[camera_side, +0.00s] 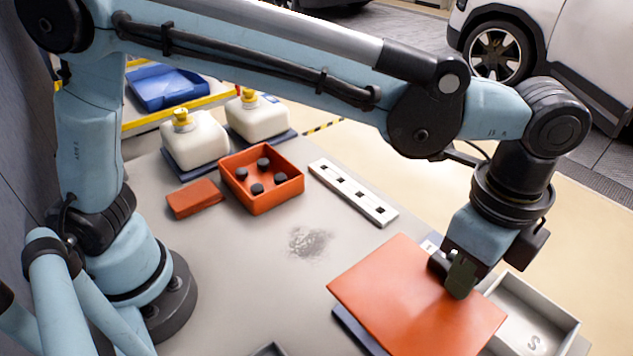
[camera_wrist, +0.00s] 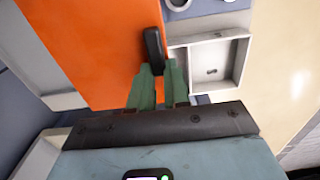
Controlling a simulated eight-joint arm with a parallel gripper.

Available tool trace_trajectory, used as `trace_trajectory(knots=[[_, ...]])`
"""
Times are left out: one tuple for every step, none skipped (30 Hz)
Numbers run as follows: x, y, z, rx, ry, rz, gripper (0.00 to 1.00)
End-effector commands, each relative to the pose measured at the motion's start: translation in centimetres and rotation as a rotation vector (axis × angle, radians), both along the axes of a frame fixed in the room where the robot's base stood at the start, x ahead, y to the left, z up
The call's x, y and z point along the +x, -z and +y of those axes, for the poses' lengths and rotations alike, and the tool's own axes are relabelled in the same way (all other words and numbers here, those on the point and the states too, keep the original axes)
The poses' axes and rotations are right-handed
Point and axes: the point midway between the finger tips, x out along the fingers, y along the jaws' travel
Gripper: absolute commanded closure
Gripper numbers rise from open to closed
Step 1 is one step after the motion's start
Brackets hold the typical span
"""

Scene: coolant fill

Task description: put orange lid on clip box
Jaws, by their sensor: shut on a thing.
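The orange lid (camera_side: 395,290) is a large flat square panel with a small dark handle. My gripper (camera_side: 460,278) is shut on the lid's handle near its right edge; the green fingers (camera_wrist: 164,78) meet the handle's end in the wrist view. The lid (camera_wrist: 95,45) fills the left of that view. A light grey open box (camera_side: 545,318) stands at the lid's right, partly hidden by it. In the wrist view, a light grey compartmented box (camera_wrist: 215,62) shows beside the lid's edge. I cannot tell which box is the clip box, or whether the lid touches one.
An orange bin (camera_side: 262,207) with several dark round pieces stands at the back, beside a small orange block (camera_side: 194,199). A white slotted strip (camera_side: 352,192) lies to its right. Two white jugs (camera_side: 194,140) stand behind. The table's middle is clear, with a grey smudge.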

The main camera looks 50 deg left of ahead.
Motion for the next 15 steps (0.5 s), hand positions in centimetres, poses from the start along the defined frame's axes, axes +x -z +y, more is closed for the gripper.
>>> trace_trajectory(knots=[[-0.3,-0.3,0.0,0.000,-0.003,0.000,1.00],[-0.3,-0.4,0.1,0.000,-0.009,0.000,1.00],[-0.2,-0.6,0.4,0.000,-0.024,0.000,1.00],[0.0,-0.7,0.8,0.000,-0.040,0.000,1.00],[0.2,-0.8,1.3,0.000,-0.062,0.000,1.00],[0.8,-1.0,2.2,0.000,-0.097,0.000,1.00],[1.2,-1.1,3.1,0.000,-0.129,0.000,1.00],[1.7,-1.3,4.0,0.000,-0.167,0.000,1.00],[2.5,-1.5,5.5,0.000,-0.221,0.000,1.00],[3.0,-1.6,6.8,0.000,-0.268,0.000,1.00],[3.5,-1.8,8.1,0.000,-0.314,0.000,1.00],[4.2,-2.0,9.9,0.000,-0.381,0.000,1.00],[4.6,-2.2,11.3,0.000,-0.430,0.001,1.00],[5.0,-2.3,12.6,0.000,-0.480,0.001,1.00],[5.3,-2.5,14.4,0.000,-0.545,0.001,1.00]])
